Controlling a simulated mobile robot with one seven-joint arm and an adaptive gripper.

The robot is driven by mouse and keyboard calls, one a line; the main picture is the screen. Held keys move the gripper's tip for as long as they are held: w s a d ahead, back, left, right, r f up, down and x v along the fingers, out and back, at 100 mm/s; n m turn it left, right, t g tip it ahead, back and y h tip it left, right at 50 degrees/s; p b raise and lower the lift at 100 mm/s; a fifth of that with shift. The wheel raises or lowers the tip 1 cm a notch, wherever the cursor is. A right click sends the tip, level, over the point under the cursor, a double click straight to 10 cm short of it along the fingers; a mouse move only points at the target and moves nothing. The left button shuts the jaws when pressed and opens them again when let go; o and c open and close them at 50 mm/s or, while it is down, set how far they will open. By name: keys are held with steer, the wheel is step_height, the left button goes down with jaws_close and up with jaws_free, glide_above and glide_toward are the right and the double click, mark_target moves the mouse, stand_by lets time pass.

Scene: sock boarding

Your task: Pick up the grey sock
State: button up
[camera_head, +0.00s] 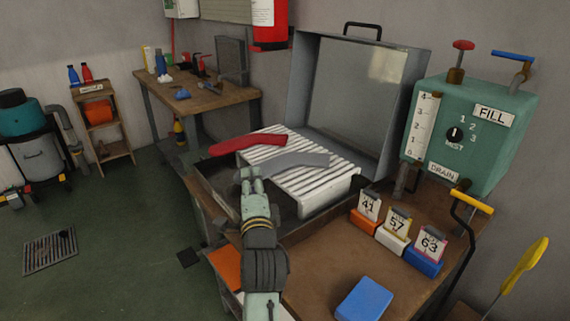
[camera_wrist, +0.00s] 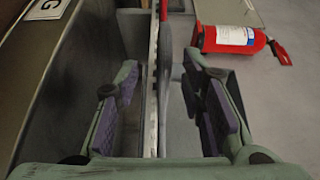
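The grey sock (camera_head: 292,160) lies flat across the top of the white slatted rack (camera_head: 325,190) in the head view. A red sock (camera_head: 247,143) lies behind it, toward the rack's far left. My gripper (camera_head: 251,180) is at the left end of the grey sock. In the wrist view my gripper (camera_wrist: 163,100) is open, its purple-padded fingers apart. Between them run a white edge of the rack (camera_wrist: 152,90) and a narrow grey strip (camera_wrist: 176,85) that looks like the sock seen edge-on. Neither finger visibly touches it. My fingers partly hide the sock's near end.
The open metal lid (camera_head: 350,95) stands behind the rack. A green control box (camera_head: 470,130) is at the right, with number cards (camera_head: 397,222) below it. A blue block (camera_head: 364,299) lies on the bench front. A red extinguisher (camera_head: 270,22) hangs on the wall.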

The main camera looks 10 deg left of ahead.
mark_target(251, 171)
steer(key=x, duration=0.1)
steer(key=p+x, duration=0.2)
steer(key=x, duration=0.1)
steer(key=shift+r, duration=0.35)
steer(key=shift+w+f, duration=0.15)
steer(key=shift+w, duration=0.2)
jaws_close()
